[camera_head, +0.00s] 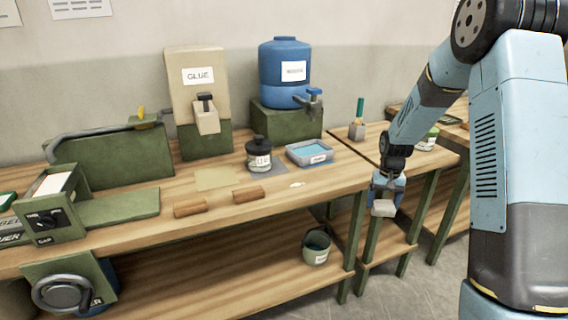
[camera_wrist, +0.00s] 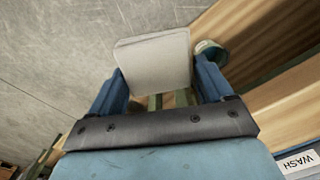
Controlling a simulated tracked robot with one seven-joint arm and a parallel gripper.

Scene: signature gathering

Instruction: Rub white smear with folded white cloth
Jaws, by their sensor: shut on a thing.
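My gripper (camera_head: 385,196) is shut on the folded white cloth (camera_head: 383,208), in front of the right end of the main bench. In the wrist view the cloth (camera_wrist: 152,60) is a pale, flat, folded square between the two blue fingers. The white smear (camera_head: 297,184) is a small pale spot on the wooden bench top, near the front edge, to the left of my gripper and apart from the cloth. The smear does not show in the wrist view.
A green bucket (camera_head: 316,247) is on the lower shelf. A second bench (camera_head: 372,142) adjoins at right.

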